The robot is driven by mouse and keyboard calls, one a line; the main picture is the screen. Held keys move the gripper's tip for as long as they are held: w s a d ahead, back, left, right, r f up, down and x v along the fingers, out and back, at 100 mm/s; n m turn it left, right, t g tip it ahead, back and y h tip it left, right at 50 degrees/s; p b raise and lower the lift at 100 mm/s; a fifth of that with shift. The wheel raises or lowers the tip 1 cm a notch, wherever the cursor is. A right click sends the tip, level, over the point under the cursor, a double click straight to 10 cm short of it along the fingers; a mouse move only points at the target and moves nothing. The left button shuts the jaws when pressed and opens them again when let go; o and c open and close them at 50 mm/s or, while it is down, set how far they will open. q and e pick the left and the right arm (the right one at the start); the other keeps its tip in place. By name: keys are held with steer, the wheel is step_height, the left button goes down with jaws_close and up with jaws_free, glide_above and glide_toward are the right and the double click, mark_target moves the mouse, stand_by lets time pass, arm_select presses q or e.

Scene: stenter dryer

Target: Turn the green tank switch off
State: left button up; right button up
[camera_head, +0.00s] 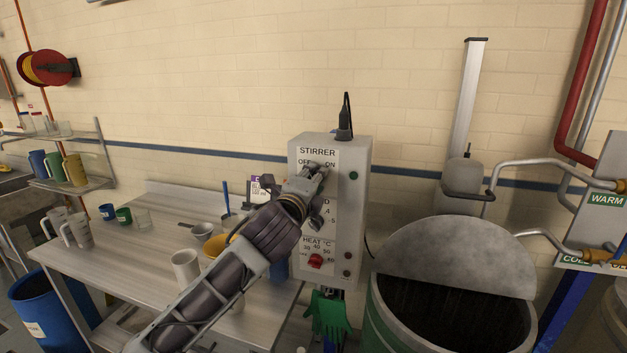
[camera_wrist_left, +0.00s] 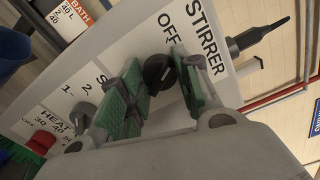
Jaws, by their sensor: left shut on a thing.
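The grey control box (camera_head: 353,220) stands beside the green tank (camera_head: 385,335), with a STIRRER label and OFF and ON marks at its top. My left gripper (camera_head: 314,174) reaches the upper part of the box. In the left wrist view its green-padded fingers (camera_wrist_left: 160,84) are on either side of the black stirrer switch knob (camera_wrist_left: 158,72) and shut on it. The fingers hide part of the knob and of its dial, and I cannot tell which mark it points to. My right gripper is out of view.
Lower on the box is a red heat knob (camera_head: 315,261), with green gloves (camera_head: 329,315) hanging below. The table (camera_head: 165,225) at left holds mugs and beakers. The tank's grey lid (camera_head: 455,258) stands tilted up. Pipes (camera_head: 545,165) run along the right.

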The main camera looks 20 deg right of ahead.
arm_select(q)
steer(key=shift+n, duration=1.5)
steer(key=shift+f, duration=0.1)
steer(key=o, duration=1.1)
steer(key=shift+c, duration=0.2)
steer(key=shift+s+a, duration=0.1)
steer(key=v, duration=1.1)
steer(key=shift+s+a, duration=0.25)
